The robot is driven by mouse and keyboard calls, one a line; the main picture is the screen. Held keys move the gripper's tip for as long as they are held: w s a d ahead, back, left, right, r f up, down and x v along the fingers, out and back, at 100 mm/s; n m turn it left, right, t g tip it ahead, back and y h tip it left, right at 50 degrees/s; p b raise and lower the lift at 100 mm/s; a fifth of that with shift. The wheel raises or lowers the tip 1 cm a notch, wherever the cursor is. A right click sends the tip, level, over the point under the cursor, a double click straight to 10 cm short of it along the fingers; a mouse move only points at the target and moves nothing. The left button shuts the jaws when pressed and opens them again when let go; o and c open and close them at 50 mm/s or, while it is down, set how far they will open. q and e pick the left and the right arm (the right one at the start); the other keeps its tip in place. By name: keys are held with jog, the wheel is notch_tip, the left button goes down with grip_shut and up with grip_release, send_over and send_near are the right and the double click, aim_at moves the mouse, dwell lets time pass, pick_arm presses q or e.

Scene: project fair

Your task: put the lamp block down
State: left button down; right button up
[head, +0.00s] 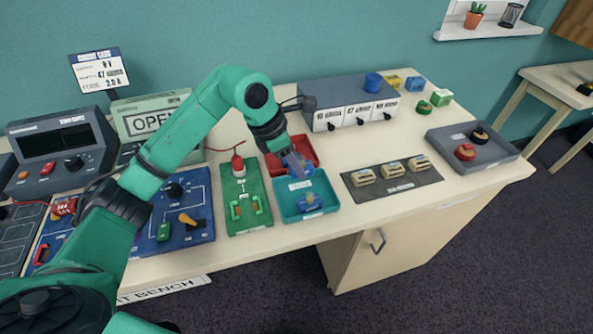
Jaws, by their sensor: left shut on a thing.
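My left gripper (299,166) reaches in over the far edge of the teal tray, close to the red tray, and points down. It is shut on a small bluish block, which I take as the lamp block; the fingers hide most of it. I cannot tell whether the block touches anything below. The teal tray (289,212) holds another blue piece (310,202) near its front. The red tray (311,147) lies just behind, partly hidden by my gripper. My right gripper is out of view.
A green board (233,219) with a red-topped part stands left of the teal tray. A dark mat (377,191) with several beige blocks lies to the right.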

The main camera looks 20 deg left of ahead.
pick_arm(q)
notch_tip(320, 180, down, 3)
jog(key=shift+s+f, duration=0.1)
jog(key=shift+f, duration=0.05)
